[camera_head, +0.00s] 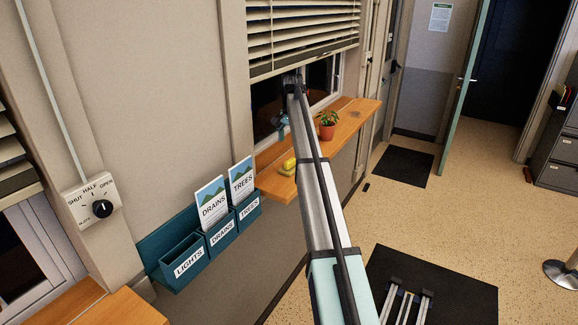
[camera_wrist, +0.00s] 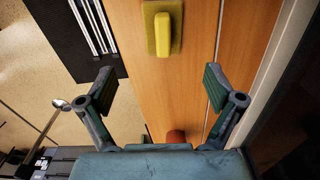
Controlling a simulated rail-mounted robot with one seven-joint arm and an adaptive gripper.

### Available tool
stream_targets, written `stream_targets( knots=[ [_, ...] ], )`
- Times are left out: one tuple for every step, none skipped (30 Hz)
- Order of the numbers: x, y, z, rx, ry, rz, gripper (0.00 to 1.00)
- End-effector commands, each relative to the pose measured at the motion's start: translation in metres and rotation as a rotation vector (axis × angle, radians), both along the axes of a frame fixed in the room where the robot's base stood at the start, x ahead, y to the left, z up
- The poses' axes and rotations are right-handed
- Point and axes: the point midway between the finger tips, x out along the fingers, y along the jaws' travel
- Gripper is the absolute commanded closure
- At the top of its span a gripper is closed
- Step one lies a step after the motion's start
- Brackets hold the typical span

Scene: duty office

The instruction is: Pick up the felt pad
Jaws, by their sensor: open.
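An olive-green pad, which looks like the felt pad (camera_wrist: 149,30), lies on the wooden sill shelf (camera_wrist: 133,90) at the top of the wrist view. In the head view, the yellow object (camera_head: 290,162) and a sliver of the pad (camera_head: 286,172) show left of my arm. My gripper (camera_wrist: 160,82) is open and empty, its two fingers spread wide, below the pad in the wrist view and apart from it. In the head view, my gripper is mostly hidden by my arm.
A potted plant (camera_head: 327,124) stands farther along the shelf. The window with its blind (camera_head: 300,35) borders the shelf. Teal leaflet holders (camera_head: 190,255) hang on the wall at the near end.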

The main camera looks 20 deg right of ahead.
Motion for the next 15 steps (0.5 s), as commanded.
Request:
stream_targets(
  knots=[
    [-0.002,0.001,-0.009,0.001,0.002,0.0,0.08],
    [-0.002,0.001,-0.015,0.001,0.003,0.0,0.08],
    [-0.002,0.001,-0.021,0.001,0.002,0.0,0.08],
    [-0.001,0.001,-0.027,0.0,0.001,0.0,0.08],
    [-0.001,0.001,-0.031,0.0,0.001,0.001,0.08],
    [-0.001,0.001,-0.037,0.001,0.002,0.001,0.08],
    [-0.001,0.001,-0.04,0.001,0.0,0.001,0.08],
    [-0.001,0.001,-0.043,0.001,0.0,0.001,0.08],
    [0.0,0.001,-0.047,0.001,0.0,0.001,0.08],
    [0.0,0.001,-0.049,0.0,-0.001,0.001,0.08],
    [0.0,0.001,-0.05,0.0,-0.001,0.001,0.08],
    [0.0,0.001,-0.052,0.0,-0.001,0.001,0.08],
    [0.0,0.001,-0.053,0.0,-0.001,0.001,0.08],
    [0.0,0.001,-0.054,0.0,-0.001,0.001,0.08],
    [0.0,0.001,-0.055,0.001,0.0,0.001,0.08]
  ],
)
